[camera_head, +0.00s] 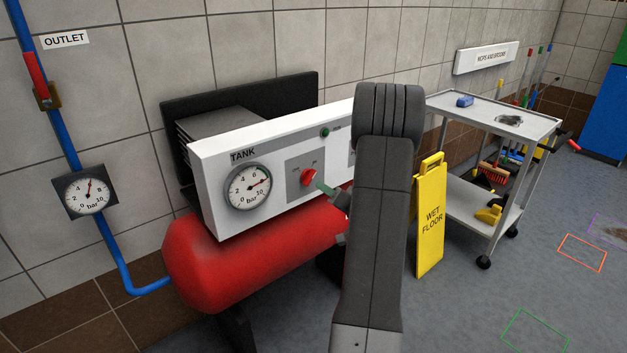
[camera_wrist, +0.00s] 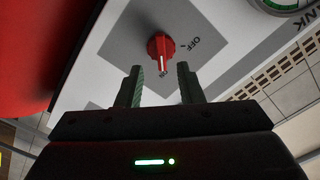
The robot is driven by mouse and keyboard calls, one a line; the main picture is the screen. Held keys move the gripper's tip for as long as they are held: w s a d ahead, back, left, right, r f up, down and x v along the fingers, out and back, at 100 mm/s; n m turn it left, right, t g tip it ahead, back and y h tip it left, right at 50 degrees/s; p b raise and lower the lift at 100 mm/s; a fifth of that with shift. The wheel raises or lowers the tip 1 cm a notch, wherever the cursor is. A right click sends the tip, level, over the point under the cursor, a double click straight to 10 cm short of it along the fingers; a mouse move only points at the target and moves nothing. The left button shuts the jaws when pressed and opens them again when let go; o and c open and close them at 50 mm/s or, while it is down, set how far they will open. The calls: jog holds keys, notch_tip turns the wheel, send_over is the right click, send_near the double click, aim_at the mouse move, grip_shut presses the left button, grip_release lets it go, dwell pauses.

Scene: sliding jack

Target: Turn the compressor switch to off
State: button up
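The compressor switch is a red knob (camera_head: 308,177) on a grey square plate in the white panel, right of the TANK gauge. In the wrist view the red knob (camera_wrist: 161,48) shows just beyond my fingertips, roughly centred between them, with OFF printed to its right. A pale mark on the knob points toward my gripper, not at OFF. My gripper (camera_wrist: 160,70) is open, one green finger on each side, with clear space between. In the head view my gripper (camera_head: 327,188) is partly hidden by my arm; one green fingertip shows close to the knob. Contact is not visible.
The panel stands above a red tank (camera_head: 235,255). A blue pipe with an outlet gauge (camera_head: 87,192) runs at the left. A yellow wet floor sign (camera_head: 431,218) and a grey cart (camera_head: 540,125) stand at the right.

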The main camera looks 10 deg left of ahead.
aim_at(311, 179)
jog(key=x, duration=0.6)
jog(key=shift+a, duration=0.1)
jog(key=shift+c, duration=0.2)
grip_shut()
